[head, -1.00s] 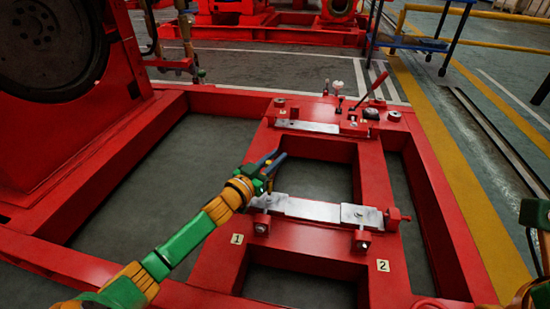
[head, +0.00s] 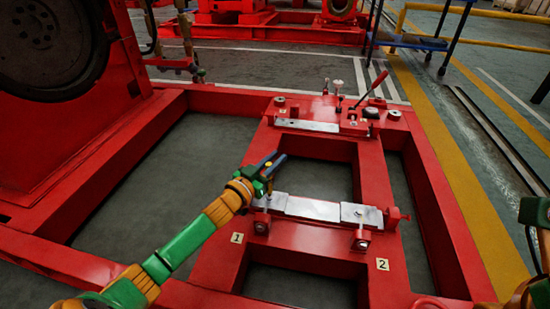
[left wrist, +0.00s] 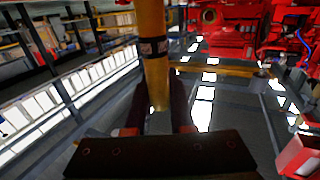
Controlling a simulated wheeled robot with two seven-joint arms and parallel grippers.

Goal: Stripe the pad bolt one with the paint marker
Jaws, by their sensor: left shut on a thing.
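My left gripper (head: 270,166) is over the left end of the front crossbar of the red frame, shut on the paint marker. In the left wrist view the marker (left wrist: 152,28) is a yellow cylinder with dark bands, held between dark fingers. In the head view it is small, and its tip is hard to make out. Pad bolt one (head: 262,223) is in a red block near the label 1 (head: 237,238), just below and in front of the gripper. I cannot tell any contact between marker and bolt.
Silver pads (head: 313,208) lie along the crossbar. A second bolt (head: 361,241) is near label 2 (head: 382,265). A red-handled lever (head: 373,87) and white knob (head: 338,85) stand at the back. A large dark flywheel (head: 45,45) is at left.

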